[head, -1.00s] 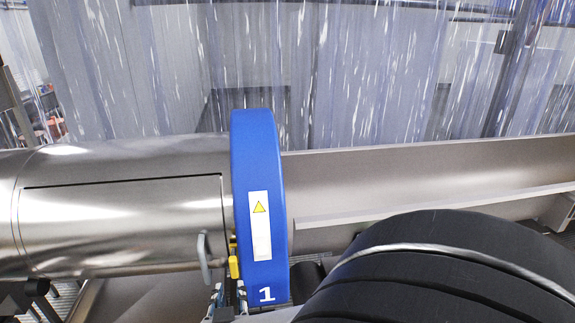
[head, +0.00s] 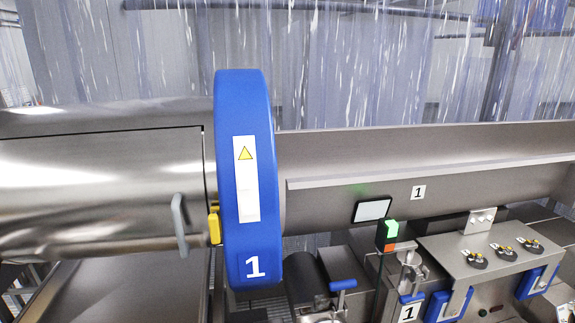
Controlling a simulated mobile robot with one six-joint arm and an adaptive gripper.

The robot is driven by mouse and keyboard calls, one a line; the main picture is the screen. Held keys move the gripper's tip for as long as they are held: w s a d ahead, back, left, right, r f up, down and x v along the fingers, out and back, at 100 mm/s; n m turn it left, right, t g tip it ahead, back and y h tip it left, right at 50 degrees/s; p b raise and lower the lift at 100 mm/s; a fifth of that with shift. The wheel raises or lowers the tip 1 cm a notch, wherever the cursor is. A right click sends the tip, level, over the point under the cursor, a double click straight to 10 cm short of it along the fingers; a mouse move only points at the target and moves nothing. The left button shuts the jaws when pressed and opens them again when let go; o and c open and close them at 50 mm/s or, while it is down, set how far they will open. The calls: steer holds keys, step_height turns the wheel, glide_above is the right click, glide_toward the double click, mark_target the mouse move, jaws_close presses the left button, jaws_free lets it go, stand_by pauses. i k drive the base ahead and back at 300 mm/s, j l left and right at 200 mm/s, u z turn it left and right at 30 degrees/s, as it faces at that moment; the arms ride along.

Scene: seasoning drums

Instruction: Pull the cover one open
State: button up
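The cover (head: 100,185) is a curved steel panel on the left part of the horizontal drum. A dark seam marks its top and right edges, and it looks shut. A grey bar handle (head: 180,222) stands near its right edge. A yellow latch-like piece (head: 214,226) sits just right of the handle, against the blue ring (head: 246,110). The ring carries a white "1" and a yellow warning triangle. The cover's left end is cut off by the frame. My gripper is not in view.
A steel trough (head: 400,155) with a "1" label runs right of the ring. Below it are a small screen (head: 373,210), a green-and-red block (head: 388,234) and a steel panel with dark knobs (head: 504,255). Clear strip curtains (head: 340,60) hang behind.

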mark_target(91, 196)
steer(key=j+u, duration=0.1)
steer(key=u, duration=0.4)
steer(key=j+u, duration=0.1)
steer(key=u, duration=0.35)
steer(key=j+u, duration=0.1)
steer(key=u, duration=0.4)
